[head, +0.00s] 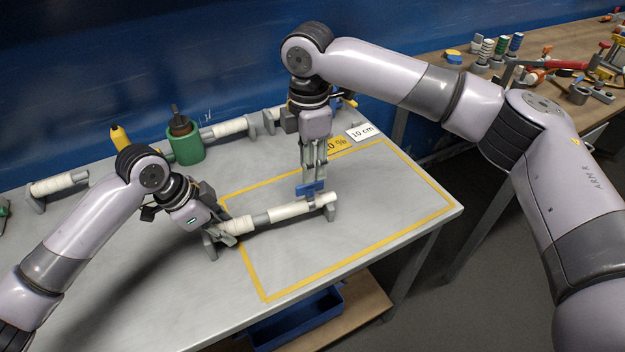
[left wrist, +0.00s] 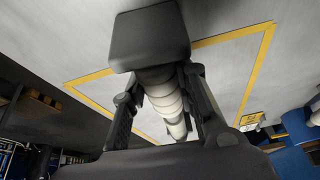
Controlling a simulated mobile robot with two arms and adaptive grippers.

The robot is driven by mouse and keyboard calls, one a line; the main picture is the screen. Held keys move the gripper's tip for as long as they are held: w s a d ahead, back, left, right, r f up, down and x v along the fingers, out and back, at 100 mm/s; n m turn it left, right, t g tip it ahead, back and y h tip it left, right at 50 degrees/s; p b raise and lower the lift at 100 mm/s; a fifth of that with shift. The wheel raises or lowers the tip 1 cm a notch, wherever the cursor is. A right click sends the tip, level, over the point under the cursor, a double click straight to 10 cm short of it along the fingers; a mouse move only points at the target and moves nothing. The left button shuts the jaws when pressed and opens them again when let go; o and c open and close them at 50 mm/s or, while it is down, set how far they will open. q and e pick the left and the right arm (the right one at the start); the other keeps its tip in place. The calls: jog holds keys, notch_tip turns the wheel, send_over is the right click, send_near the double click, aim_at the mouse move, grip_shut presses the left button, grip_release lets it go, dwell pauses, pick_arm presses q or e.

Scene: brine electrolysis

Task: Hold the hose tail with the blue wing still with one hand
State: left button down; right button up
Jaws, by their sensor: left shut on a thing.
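A white ribbed hose assembly with a grey middle collar (head: 261,219) lies across two grey supports on the table. My left gripper (head: 222,229) is shut on its left hose tail (head: 238,226). In the left wrist view this ribbed tail (left wrist: 163,95) lies between the two fingers, beside a grey support block (left wrist: 150,35). The blue wing (head: 312,189) stands up on the right hose tail (head: 318,200). My right gripper (head: 313,176) points down directly above the wing. Its fingertips overlap the wing in the picture, so I cannot tell whether they grip it.
A yellow taped rectangle (head: 350,264) surrounds the right part of the assembly. The table's right front is clear. A tool bench (head: 440,68) is at the back right.

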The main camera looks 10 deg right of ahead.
aim_at(310, 188)
jog(key=shift+f, duration=2.55)
jog(key=shift+c, duration=0.3)
grip_shut()
